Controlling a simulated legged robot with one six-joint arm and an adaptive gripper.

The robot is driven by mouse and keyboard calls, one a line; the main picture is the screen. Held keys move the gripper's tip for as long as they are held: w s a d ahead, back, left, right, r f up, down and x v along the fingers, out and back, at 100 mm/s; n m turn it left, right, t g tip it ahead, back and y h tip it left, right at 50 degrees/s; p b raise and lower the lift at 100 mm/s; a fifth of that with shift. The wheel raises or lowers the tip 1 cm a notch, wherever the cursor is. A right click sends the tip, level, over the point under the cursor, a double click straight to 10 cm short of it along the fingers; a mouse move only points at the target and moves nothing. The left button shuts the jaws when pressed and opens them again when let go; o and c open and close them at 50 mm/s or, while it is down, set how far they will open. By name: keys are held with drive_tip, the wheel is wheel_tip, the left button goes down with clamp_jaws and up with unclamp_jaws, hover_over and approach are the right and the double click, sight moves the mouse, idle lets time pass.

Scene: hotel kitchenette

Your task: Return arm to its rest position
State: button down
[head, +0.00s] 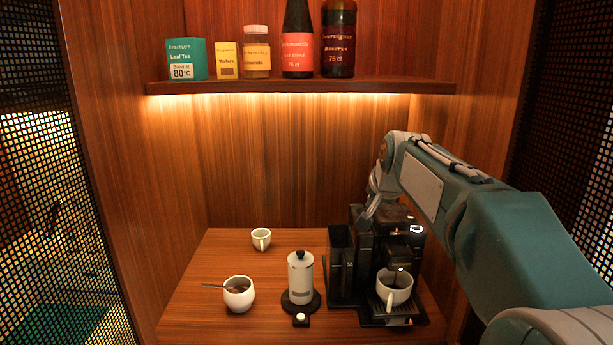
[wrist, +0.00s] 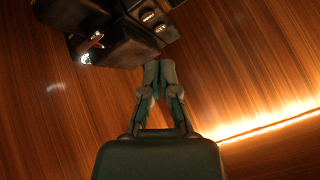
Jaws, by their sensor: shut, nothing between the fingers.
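My arm (head: 490,220) reaches in from the right in the head view and bends down at its far end. My gripper (head: 368,212) points down beside the top of the black coffee machine (head: 364,242). In the wrist view my gripper (wrist: 160,72) is shut with nothing between its fingers. The coffee machine (wrist: 118,32) is close to the fingertips there; I cannot tell whether they touch. A white cup (head: 394,291) stands on the machine's drip tray, under its spout.
On the wooden counter (head: 203,265) stand a white bowl with a spoon (head: 239,296), a small white cup (head: 261,239) and a white frother-like canister (head: 301,274) on a black base. A shelf (head: 300,86) above holds bottles, a jar and boxes. Wooden walls enclose the back and sides.

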drive_tip(key=s+f+n+g, duration=0.1)
drive_tip(key=s+f, duration=0.3)
drive_tip(key=s, duration=0.7)
drive_tip(key=s+f+n, duration=0.3)
drive_tip(key=s+f, duration=0.2)
drive_tip(key=s, duration=0.7)
drive_tip(key=s+f+n+g, duration=0.1)
drive_tip(key=s+f, duration=0.3)
drive_tip(key=s, duration=0.8)
drive_tip(key=shift+s+d+f+n+g+h, duration=0.2)
drive_tip(key=shift+f+n+g+h, duration=0.1)
drive_tip(key=shift+f+n+h, duration=0.1)
